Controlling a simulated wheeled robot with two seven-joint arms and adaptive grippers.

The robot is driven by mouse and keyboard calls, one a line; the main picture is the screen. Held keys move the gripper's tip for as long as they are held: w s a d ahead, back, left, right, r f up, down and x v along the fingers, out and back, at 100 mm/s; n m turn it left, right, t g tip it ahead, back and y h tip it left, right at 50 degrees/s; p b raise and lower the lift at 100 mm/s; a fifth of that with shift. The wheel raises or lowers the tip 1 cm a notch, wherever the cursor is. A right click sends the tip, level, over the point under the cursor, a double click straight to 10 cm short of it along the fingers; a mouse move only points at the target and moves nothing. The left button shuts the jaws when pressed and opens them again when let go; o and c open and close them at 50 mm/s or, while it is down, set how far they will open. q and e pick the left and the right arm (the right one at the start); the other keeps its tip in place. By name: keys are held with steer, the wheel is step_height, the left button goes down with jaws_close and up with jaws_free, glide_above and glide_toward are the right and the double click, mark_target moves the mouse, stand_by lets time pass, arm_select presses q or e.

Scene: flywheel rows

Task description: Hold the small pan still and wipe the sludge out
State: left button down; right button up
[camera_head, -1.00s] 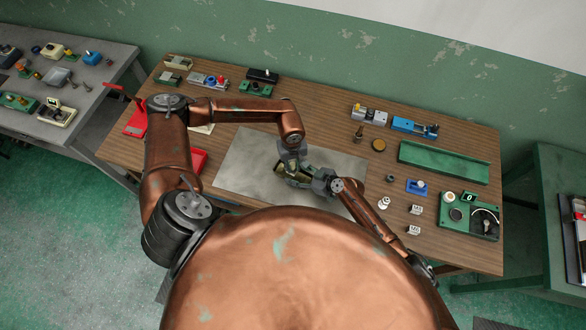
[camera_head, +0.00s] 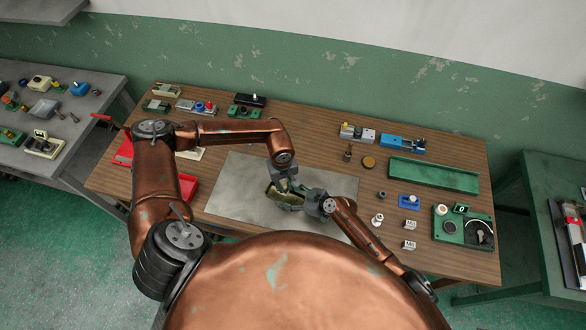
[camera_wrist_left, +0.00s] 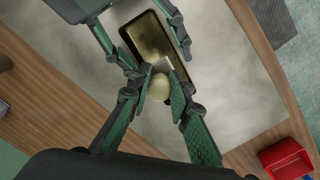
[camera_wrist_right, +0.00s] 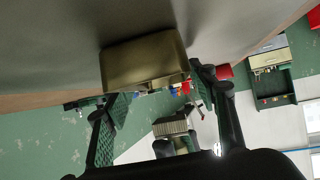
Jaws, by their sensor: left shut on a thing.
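The small pan (camera_head: 290,206) is a shallow olive-brown tray on the grey mat (camera_head: 235,190). Its inside shows in the left wrist view (camera_wrist_left: 146,36), brownish and smeared. My left gripper (camera_head: 284,187) is shut on the pale rounded knob (camera_wrist_left: 159,88) of a wiping tool, with a small grey part at the pan's near end.
A red tray (camera_head: 188,187) stands left of the mat. A long green tray (camera_head: 434,174) and a green device with a dial (camera_head: 462,228) are at the right. Small blocks and devices line the back edge. The mat's left part is clear.

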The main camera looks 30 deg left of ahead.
steer(key=o, duration=0.3)
steer(key=v, duration=1.2)
